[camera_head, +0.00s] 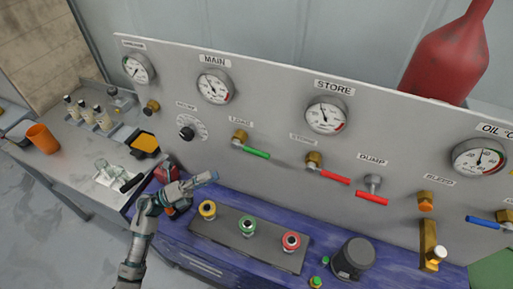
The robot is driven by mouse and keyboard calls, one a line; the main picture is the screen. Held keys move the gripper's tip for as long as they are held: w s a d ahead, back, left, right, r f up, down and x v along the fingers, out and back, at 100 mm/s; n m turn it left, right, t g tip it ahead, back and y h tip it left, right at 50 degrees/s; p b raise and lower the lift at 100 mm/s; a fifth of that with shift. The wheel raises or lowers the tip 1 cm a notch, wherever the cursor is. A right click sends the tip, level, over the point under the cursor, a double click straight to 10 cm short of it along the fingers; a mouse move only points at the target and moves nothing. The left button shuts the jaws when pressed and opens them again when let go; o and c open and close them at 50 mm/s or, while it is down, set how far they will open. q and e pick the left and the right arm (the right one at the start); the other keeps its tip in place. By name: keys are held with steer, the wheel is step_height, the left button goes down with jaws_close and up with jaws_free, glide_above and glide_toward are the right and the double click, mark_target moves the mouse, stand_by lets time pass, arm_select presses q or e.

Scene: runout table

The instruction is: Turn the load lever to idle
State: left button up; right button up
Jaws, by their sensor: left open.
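The load lever (255,153) has a green handle on a brass valve body, under a label that appears to read LOAD (240,122) on the grey panel. Its handle points right and slightly down. An idle mark cannot be made out. My left gripper (212,177) is in front of the panel, below and left of the green handle, apart from it in the picture. It is open, and I see nothing in it. My right gripper is not in view.
Red-handled levers (328,176) (372,198) are right of the green one. Gauges (213,86) line the panel above. Below, the blue bench (215,258) bears yellow, green and red knobs (247,226) and a dark round container (352,259). An orange cup (42,138) stands far left.

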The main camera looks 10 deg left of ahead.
arm_select(q)
steer(key=p, duration=0.3)
glide_toward(256, 154)
steer(key=w+d, duration=0.1)
steer(key=d, duration=0.2)
steer(key=x, duration=0.2)
steer(key=p+x, duration=0.1)
steer(key=x, duration=0.1)
steer(key=a+r+x, duration=0.1)
steer(key=x, duration=0.1)
steer(key=shift+w+d+p, duration=0.25)
steer(key=shift+w+p, duration=0.1)
steer(key=shift+w, duration=0.15)
steer(key=shift+w+d+r, duration=0.1)
steer(key=shift+w+d, duration=0.05)
steer(key=shift+d, duration=0.9)
steer(key=c, duration=0.4)
steer(key=shift+a, duration=0.15)
jaws_close()
